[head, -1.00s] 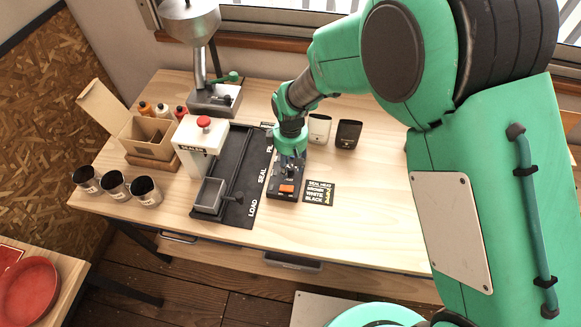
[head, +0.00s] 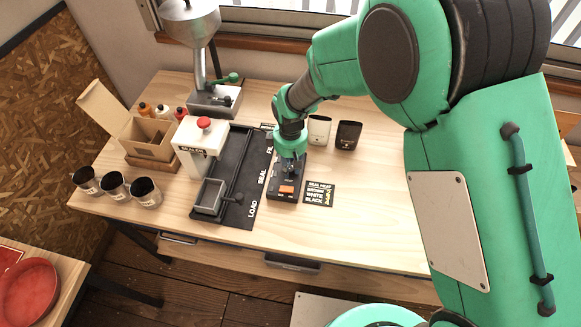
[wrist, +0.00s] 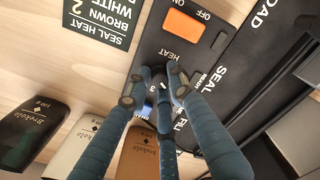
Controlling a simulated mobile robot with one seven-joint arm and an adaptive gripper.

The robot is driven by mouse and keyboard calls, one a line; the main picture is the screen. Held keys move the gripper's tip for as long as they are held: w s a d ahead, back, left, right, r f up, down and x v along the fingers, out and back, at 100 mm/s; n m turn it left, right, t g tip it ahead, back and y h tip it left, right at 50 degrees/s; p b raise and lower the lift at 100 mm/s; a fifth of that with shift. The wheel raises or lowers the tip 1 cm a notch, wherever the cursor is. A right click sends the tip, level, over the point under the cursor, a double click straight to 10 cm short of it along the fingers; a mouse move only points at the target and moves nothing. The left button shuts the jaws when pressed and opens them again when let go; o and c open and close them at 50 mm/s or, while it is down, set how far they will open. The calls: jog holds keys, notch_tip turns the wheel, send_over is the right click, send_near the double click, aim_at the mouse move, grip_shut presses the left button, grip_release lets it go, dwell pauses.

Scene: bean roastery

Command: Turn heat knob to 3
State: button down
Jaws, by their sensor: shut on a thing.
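The black heat control box (head: 281,194) lies on the table right of the sealer track, with an orange on/off switch (head: 286,189) near its front end. The wrist view shows the switch (wrist: 183,26) and the word HEAT on the box (wrist: 150,48). My gripper (wrist: 155,94) is down over the box with its fingers closed around the heat knob (wrist: 162,88). In the head view my gripper (head: 289,168) hides the knob. The fingers cover most of the dial, so I cannot read which number the knob points to.
A SEAL HEAT card (head: 319,193) lies right of the box. The white sealer (head: 194,150) and its black track (head: 238,160) stand to the left. White (head: 319,130) and black (head: 348,135) bags stand behind; a brown bag (wrist: 137,155) shows in the wrist view. The table's right side is clear.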

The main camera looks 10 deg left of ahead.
aim_at(290, 169)
jog(key=shift+m, duration=0.3)
jog(key=m+p, duration=0.2)
jog(key=m, duration=0.3)
jog(key=shift+r, duration=0.1)
jog(key=m+p, duration=0.1)
jog(key=m, duration=0.5)
jog(key=shift+p, duration=0.3)
jog(key=c, duration=1.5)
grip_release()
jog(key=shift+r, duration=5.95)
